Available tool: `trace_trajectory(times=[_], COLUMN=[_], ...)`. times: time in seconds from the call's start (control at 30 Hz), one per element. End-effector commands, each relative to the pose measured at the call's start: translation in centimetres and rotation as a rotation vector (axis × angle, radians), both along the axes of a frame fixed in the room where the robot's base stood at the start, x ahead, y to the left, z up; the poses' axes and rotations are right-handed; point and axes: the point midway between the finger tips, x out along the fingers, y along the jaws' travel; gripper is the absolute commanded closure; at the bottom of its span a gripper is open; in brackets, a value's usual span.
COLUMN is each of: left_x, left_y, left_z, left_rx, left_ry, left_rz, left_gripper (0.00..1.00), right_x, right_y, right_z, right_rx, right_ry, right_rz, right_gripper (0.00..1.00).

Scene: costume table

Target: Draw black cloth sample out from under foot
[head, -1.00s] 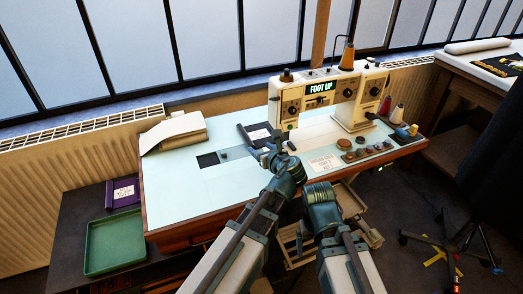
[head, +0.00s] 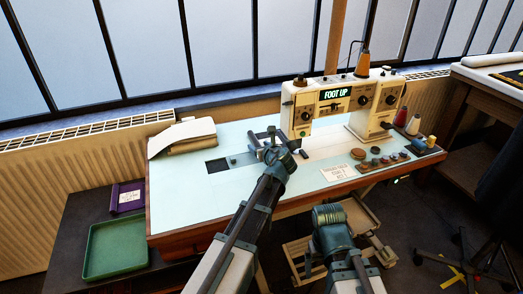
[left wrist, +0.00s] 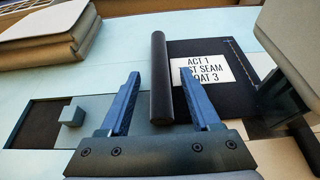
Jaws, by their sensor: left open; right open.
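The black cloth sample (left wrist: 205,90) lies flat on the pale blue table, a white label reading "ACT 1 ... SEAM COAT 3" on it. A thick black roll (left wrist: 160,75) runs along its left edge. My left gripper (left wrist: 156,95) is open, one blue finger either side of the roll's near part; contact cannot be told. In the head view the left gripper (head: 266,145) hides part of the cloth (head: 264,134). The cloth's right side runs towards the cream sewing machine (head: 330,97), whose display reads "FOOT UP". The foot itself is not clear. My right gripper's fingers are not visible.
Folded beige cloth (head: 182,136) lies at the table's back left. A dark recess (head: 217,166) is left of the gripper. A paper card (head: 338,173), buttons and spools (head: 418,143) are at the right.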

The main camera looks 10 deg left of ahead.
Motion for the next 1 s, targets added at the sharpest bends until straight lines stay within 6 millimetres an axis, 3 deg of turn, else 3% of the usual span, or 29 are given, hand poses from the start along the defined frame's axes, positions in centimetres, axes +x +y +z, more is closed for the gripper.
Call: trace_trajectory(times=[0.3, 0.6, 0.67, 1.0], left_x=[0.05, 0.05, 0.05, -0.05], left_y=[0.06, 0.04, 0.04, 0.06], left_z=[-0.02, -0.03, -0.03, -0.03], left_rx=[0.000, 0.000, 0.000, 0.000], left_ry=[0.000, 0.000, 0.000, 0.000], left_rz=[0.000, 0.000, 0.000, 0.000], left_gripper=[0.38, 0.92, 1.00, 1.00], right_x=[0.00, 0.00, 0.00, 0.00], right_y=[0.00, 0.00, 0.00, 0.00], right_z=[-0.02, -0.02, -0.02, -0.02], right_rx=[0.000, 0.000, 0.000, 0.000], right_ry=[0.000, 0.000, 0.000, 0.000], right_rz=[0.000, 0.000, 0.000, 0.000], right_gripper=[0.08, 0.08, 0.08, 0.08])
